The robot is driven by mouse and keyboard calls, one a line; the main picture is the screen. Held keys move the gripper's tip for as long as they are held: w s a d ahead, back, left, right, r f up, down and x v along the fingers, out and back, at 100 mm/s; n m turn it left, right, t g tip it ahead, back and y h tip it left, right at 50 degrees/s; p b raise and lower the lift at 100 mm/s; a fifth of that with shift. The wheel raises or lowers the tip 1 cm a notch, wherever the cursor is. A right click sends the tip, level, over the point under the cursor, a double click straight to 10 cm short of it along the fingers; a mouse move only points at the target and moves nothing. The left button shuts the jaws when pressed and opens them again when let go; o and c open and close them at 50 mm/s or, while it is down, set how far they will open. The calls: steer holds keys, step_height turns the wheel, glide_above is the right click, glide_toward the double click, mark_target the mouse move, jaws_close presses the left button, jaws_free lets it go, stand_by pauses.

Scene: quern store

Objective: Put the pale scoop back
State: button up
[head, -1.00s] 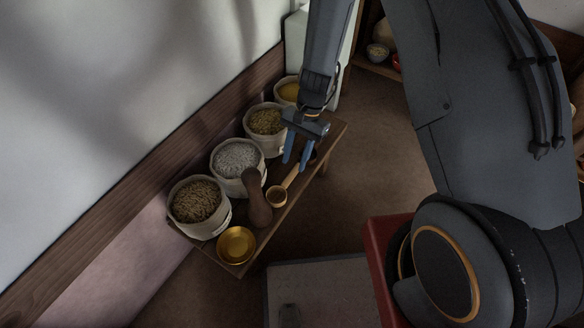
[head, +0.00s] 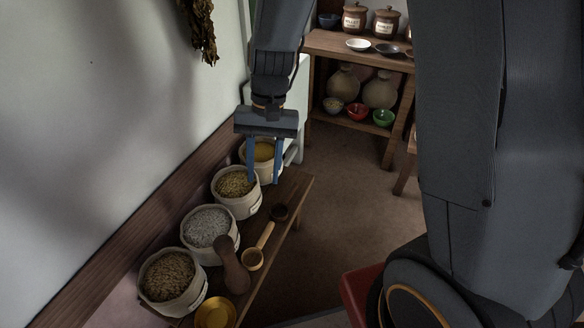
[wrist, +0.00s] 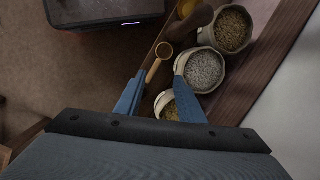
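The pale scoop (head: 259,247) lies on the wooden bench (head: 292,196), its round cup toward the front and its light handle pointing to the back right. It also shows in the wrist view (wrist: 154,69), near the left finger. My gripper (head: 264,182) is open and empty, with its blue fingers pointing down. It hangs above the far end of the bench, in front of the sacks, beyond the scoop in the head view. In the wrist view the fingers (wrist: 160,70) are spread apart with nothing between them held.
Several grain sacks line the wall, including a white-filled one (head: 207,227) and a brown-grain one (head: 172,279). A shelf (head: 337,46) with jars and bowls stands behind.

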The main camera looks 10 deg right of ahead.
steer(key=s+d+r+n+t+h, duration=0.1)
steer(key=s+r+n, duration=0.5)
steer(key=s+r, duration=0.7)
steer(key=shift+s+d+r+t, duration=0.3)
steer(key=shift+s+d+t, duration=0.3)
steer(key=shift+d, duration=0.6)
